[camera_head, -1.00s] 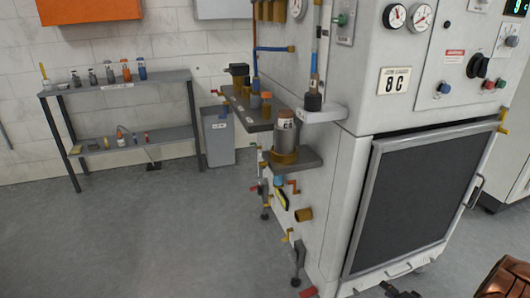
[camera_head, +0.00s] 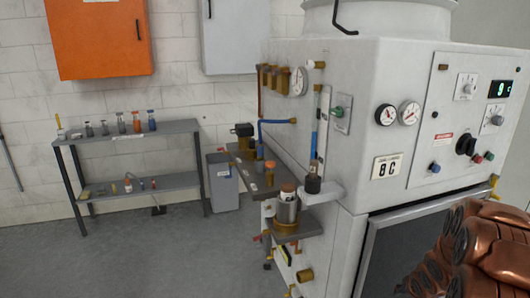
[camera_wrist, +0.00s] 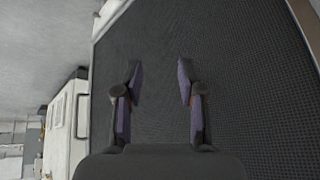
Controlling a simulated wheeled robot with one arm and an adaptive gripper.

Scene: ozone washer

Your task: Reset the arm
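My arm (camera_head: 470,245) shows as copper-coloured links at the lower right of the head view, in front of the white washer's dark door. My gripper is outside the head view. In the wrist view my gripper (camera_wrist: 159,82) has its two fingers apart with nothing between them. Behind the fingers is a dark meshed panel (camera_wrist: 225,50) with a pale frame, which fills most of that view. How far the fingertips are from the panel I cannot tell.
The white washer (camera_head: 350,80) stands at the right, with gauges, knobs and small side shelves. A brown-capped container (camera_head: 288,208) stands on the lower side shelf. A rack (camera_head: 130,137) with small bottles stands by the wall. The floor (camera_head: 150,255) at the left is clear.

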